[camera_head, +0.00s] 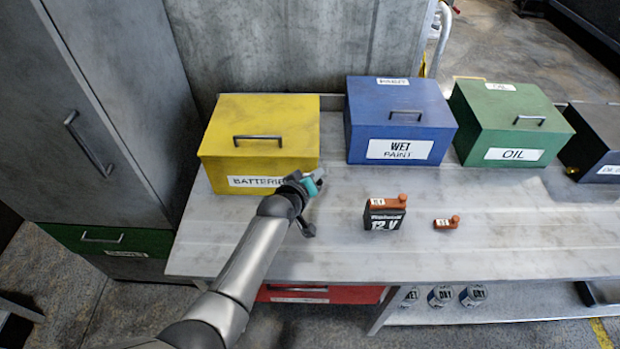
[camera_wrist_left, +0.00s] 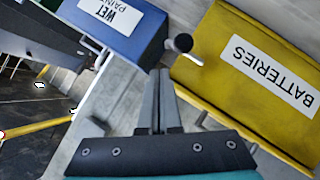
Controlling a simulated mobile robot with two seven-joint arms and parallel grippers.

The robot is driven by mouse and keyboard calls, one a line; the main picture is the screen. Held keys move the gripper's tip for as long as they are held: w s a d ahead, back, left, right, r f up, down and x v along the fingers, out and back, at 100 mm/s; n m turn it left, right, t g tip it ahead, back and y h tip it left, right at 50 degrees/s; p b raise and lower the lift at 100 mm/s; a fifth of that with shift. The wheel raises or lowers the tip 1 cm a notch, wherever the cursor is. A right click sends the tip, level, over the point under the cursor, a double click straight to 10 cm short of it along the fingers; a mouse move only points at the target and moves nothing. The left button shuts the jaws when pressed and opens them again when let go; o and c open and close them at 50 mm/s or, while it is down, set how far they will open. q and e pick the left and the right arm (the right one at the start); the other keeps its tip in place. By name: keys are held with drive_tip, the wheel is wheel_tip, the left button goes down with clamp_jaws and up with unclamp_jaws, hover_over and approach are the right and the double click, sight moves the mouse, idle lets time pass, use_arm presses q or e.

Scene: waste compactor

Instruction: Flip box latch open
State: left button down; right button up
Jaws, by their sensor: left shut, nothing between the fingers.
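The yellow box (camera_head: 265,135) labelled BATTERIES stands closed on the workbench, with a dark handle on its lid. It also shows in the left wrist view (camera_wrist_left: 225,75). My left gripper (camera_head: 318,176) is at the box's front right corner, in front of the label's right end. In the left wrist view its fingers (camera_wrist_left: 160,75) are together and empty. A small metal lever with a round dark knob (camera_wrist_left: 181,43) shows just beyond the fingertips, beside the yellow box. It looks like the latch; whether the fingers touch it I cannot tell. My right gripper is not in view.
On the workbench (camera_head: 520,230) stand a blue WET PAINT box (camera_head: 400,110), a green OIL box (camera_head: 510,125) and a dark box (camera_head: 597,140). A 12 V battery (camera_head: 384,215) and a small orange piece (camera_head: 447,223) lie right of my arm. A grey cabinet (camera_head: 130,110) is at left.

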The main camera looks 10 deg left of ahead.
use_arm(q)
drive_tip(key=s+r+p, duration=0.2)
drive_tip(key=s+r, duration=0.5)
drive_tip(key=s, duration=0.1)
drive_tip(key=shift+s+a+p, duration=0.2)
drive_tip(key=shift+s+p, duration=0.1)
drive_tip(key=shift+p, duration=0.05)
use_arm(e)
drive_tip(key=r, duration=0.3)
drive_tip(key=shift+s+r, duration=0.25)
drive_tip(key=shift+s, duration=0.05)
